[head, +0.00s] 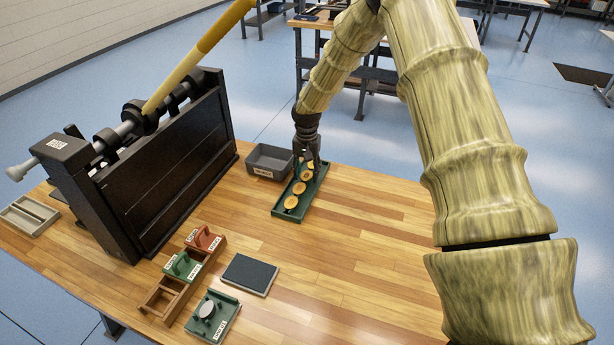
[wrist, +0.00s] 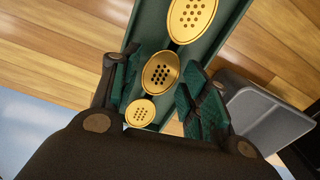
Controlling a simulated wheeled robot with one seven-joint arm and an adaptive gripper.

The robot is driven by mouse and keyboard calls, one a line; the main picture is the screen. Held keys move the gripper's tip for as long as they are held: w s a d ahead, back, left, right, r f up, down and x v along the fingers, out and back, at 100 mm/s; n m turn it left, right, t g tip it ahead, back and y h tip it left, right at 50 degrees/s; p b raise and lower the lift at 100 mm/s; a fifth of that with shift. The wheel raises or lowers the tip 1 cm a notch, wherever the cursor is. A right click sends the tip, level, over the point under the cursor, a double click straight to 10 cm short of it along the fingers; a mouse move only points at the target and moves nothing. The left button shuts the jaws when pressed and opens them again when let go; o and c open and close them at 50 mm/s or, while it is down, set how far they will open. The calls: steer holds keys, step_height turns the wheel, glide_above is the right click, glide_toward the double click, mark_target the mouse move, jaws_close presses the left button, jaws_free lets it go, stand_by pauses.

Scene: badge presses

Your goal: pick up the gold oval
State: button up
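Several gold ovals lie in a row in a long green tray (head: 279,210) on the wooden table; the front one (head: 290,202) and the one behind it (head: 299,188) show clearly in the head view. The wrist view shows three perforated gold ovals: one at the top (wrist: 190,18), one in the middle (wrist: 160,72) and a smaller-looking one (wrist: 140,112) nearest the palm. My gripper (head: 312,165) points down at the tray's far end. In the wrist view its fingers (wrist: 156,82) are spread either side of the middle oval, with nothing held. Their height above it is unclear.
A grey bin (head: 269,162) stands just left of the tray. A large black press (head: 165,165) with a yellow handle stands at left. A wooden holder (head: 163,298) with red and green blocks, a dark pad (head: 249,273) and a green fixture (head: 226,319) lie in front. The table's right is clear.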

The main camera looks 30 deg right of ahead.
mark_target(305, 175)
steer(key=c, duration=0.3)
steer(key=shift+c, duration=0.2)
steer(key=shift+w+r+b, duration=0.1)
steer(key=shift+r+b, duration=0.2)
steer(key=shift+r, duration=0.25)
steer(key=r, duration=0.1)
steer(key=r+b, duration=0.1)
steer(key=b, duration=0.1)
steer(key=shift+a+r, duration=0.25)
steer(key=shift+r, duration=0.15)
steer(key=s+a+r+b, duration=0.1)
steer(key=a+b, duration=0.1)
steer(key=a, duration=0.5)
steer(key=s+a+b, duration=0.2)
steer(key=a, duration=0.6)
steer(key=shift+s+r+b, duration=0.3)
steer(key=shift+r+b, duration=0.05)
steer(key=shift+f, duration=0.1)
